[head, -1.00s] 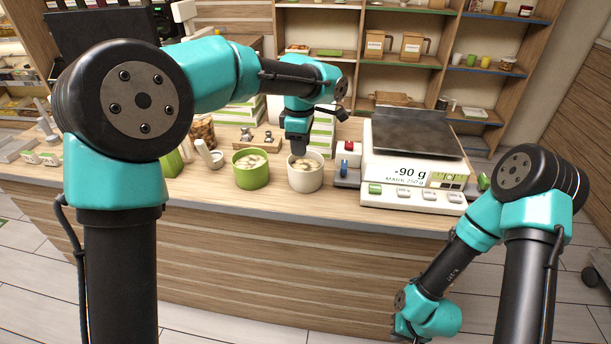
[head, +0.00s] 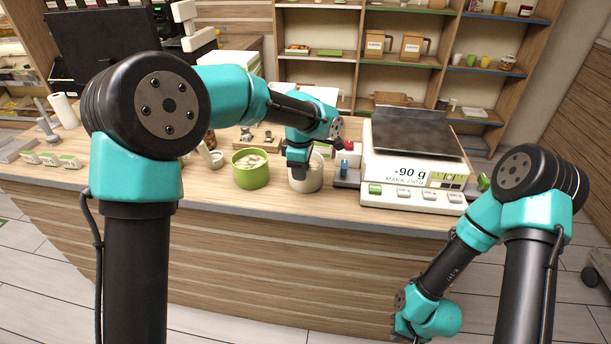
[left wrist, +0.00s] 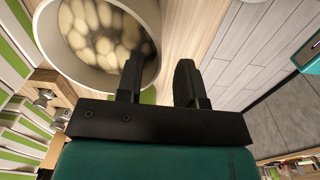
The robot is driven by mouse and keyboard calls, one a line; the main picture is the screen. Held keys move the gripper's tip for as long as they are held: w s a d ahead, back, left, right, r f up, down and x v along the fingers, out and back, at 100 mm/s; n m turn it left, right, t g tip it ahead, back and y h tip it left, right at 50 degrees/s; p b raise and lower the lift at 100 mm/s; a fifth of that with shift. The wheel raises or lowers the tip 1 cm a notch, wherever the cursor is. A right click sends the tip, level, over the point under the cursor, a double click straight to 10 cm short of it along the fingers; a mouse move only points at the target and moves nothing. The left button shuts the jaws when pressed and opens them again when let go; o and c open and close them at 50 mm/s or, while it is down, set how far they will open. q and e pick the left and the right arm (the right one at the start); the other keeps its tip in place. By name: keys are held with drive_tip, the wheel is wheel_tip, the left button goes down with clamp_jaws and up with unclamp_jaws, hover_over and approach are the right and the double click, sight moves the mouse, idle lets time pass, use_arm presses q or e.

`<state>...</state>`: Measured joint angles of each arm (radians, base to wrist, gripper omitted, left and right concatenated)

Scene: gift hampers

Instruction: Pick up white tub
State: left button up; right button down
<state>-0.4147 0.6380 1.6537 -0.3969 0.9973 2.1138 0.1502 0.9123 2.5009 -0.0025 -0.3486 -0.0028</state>
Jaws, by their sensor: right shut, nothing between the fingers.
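The white tub (head: 307,182), filled with pale round pieces, stands upright near the counter's front edge, left of the scale. In the left wrist view the tub (left wrist: 45,40) shows at the upper left. My left gripper (head: 299,174) points down at it, and hides part of its rim and contents. In the left wrist view the left gripper (left wrist: 159,82) is open, with one finger over the tub's mouth and the other outside the rim. Contact with the wall cannot be told. My right gripper (head: 399,332) hangs low before the counter, shut and empty, far from the tub.
A green tub (head: 250,173) with similar contents stands close to the left. A scale (head: 412,170) reading -90 g stands to the right, with a small red-and-blue item (head: 346,166) between. A wooden board with metal pieces (head: 258,140) lies behind.

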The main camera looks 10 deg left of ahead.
sight(300, 191)
use_arm(q)
drive_tip(key=shift+w+a+f, duration=0.1)
drive_tip(key=shift+f, duration=1.1)
drive_tip(key=shift+w+a+f, duration=0.1)
drive_tip(key=shift+f, duration=1.05)
drive_tip(key=shift+c, duration=0.4)
clamp_jaws()
